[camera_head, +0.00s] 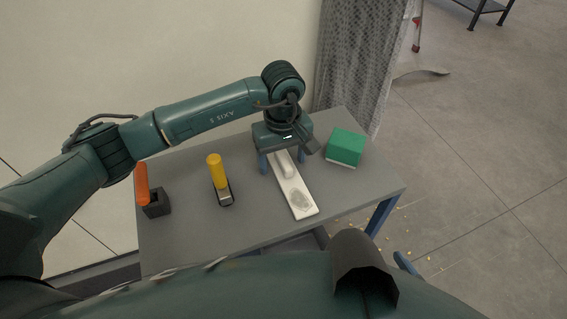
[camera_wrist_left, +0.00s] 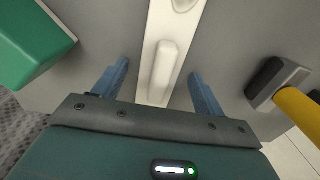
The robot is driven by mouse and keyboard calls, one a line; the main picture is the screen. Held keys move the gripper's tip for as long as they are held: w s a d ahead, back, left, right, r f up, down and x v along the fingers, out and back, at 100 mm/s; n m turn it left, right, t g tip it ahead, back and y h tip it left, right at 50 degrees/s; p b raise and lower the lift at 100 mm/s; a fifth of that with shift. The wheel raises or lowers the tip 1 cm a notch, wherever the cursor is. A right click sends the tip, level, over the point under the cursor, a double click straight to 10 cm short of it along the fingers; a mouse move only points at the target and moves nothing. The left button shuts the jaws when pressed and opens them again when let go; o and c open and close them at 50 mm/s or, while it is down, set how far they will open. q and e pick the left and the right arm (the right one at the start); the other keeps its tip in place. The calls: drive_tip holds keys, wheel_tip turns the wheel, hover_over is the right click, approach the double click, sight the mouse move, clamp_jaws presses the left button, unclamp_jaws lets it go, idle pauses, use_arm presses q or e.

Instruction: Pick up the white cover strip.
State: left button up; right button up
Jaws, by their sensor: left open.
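The white cover strip (camera_head: 297,194) lies flat on the grey table, with a raised rounded ridge toward its far end and an oval mark near its near end. My left gripper (camera_head: 281,166) is open above the strip's far end. In the left wrist view the strip (camera_wrist_left: 168,62) runs between the two blue fingers of my left gripper (camera_wrist_left: 160,88), with a gap on both sides. Its ridge lies between the fingertips. I cannot tell the exact height of the fingers above the table. My right gripper is not clearly in view.
A green block (camera_head: 346,146) stands right of the strip on the grey table (camera_head: 255,222). A yellow-handled tool (camera_head: 216,172) lies to the left. An orange-handled item (camera_head: 141,184) stands in a dark holder (camera_head: 157,203) at far left. A grey curtain hangs behind the table.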

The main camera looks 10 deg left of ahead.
sight(283, 157)
use_arm(q)
drive_tip(key=c, duration=1.2)
wheel_tip(283, 157, up, 10)
drive_tip(key=shift+r+b, duration=0.1)
drive_tip(key=shift+b, duration=0.2)
